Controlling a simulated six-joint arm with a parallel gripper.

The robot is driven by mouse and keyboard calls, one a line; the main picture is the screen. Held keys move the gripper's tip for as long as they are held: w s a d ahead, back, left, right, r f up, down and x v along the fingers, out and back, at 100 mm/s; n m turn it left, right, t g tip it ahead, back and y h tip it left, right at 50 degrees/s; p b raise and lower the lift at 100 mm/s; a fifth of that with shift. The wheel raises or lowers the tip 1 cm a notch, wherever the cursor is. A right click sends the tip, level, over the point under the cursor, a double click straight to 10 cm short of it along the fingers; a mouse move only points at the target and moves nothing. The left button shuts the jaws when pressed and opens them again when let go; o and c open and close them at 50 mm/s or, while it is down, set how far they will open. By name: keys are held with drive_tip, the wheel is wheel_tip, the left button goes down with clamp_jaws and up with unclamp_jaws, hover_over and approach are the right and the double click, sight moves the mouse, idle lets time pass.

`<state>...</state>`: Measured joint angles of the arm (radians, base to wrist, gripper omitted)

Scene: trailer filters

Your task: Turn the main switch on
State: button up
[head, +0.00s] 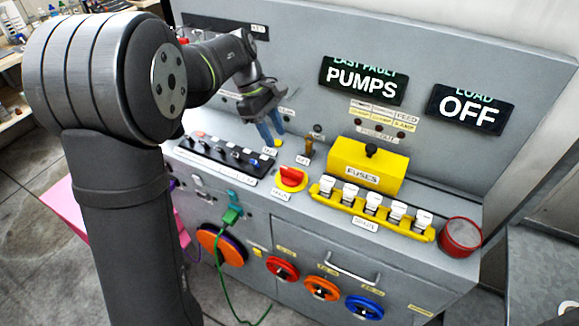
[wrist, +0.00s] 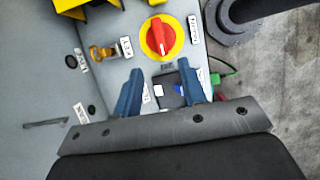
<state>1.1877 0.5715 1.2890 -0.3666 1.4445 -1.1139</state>
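The main switch (head: 291,178) is a red rotary handle on a round yellow plate, on the grey console's sloped front edge, with a label below it. In the wrist view the main switch (wrist: 158,37) lies just beyond my fingertips, its handle running nearly up and down the picture. My gripper (head: 272,131) is above the console, behind and left of the switch, apart from it. In the wrist view my gripper (wrist: 160,70) has two blue fingers spread apart with nothing held between them. The load display (head: 467,110) reads OFF.
A brass key switch (head: 308,149) stands close behind the main switch. The yellow fuse box (head: 367,168) and a row of white-topped fuses (head: 371,202) are to the right. A black switch strip (head: 222,157) is at left. A green cable (head: 230,216) plugs in below. Another display (head: 363,82) reads PUMPS.

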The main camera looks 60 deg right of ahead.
sight(291, 169)
drive_tip(key=x, duration=1.2)
drive_tip(key=shift+c, duration=0.2)
clamp_jaws()
